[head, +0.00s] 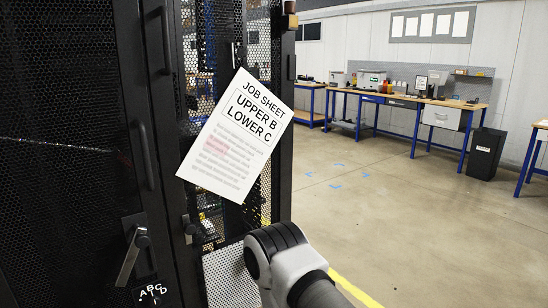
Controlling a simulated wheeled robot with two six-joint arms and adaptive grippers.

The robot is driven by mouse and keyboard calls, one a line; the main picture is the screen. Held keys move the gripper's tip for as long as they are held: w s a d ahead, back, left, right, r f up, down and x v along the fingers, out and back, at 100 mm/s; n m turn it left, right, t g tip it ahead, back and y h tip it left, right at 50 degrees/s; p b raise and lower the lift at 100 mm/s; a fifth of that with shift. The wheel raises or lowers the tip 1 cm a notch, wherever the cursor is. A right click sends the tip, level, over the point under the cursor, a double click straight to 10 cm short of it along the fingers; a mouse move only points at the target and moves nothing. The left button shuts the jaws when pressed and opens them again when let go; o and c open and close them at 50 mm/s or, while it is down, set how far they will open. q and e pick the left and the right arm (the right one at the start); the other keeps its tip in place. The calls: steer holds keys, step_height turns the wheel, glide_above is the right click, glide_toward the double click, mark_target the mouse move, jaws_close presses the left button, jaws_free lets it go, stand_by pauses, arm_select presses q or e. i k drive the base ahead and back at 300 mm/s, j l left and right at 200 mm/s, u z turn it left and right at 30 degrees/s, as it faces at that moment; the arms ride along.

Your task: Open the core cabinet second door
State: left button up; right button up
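A black cabinet fills the left of the head view. Its near perforated door (62,150) has a long vertical handle (145,155) and a lever latch (131,248) low on its edge. Beside it is a narrow dark upright with another vertical handle (165,40) and a smaller latch (189,229). I cannot tell whether these belong to a second door, or whether that door is ajar. A white job sheet (236,136) reading "UPPER B LOWER C" hangs tilted in front of the perforated part. Neither of my grippers is in view; only a grey and black arm link of mine shows at the bottom.
A small "ABC" marking (153,292) is near the bottom left. Right of the cabinet, the concrete floor (400,205) is open, with a yellow line (355,290). Blue-framed workbenches (400,97) and a black bin (486,153) stand at the far wall.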

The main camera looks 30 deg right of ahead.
mark_target(232, 148)
steer(key=z, duration=0.8)
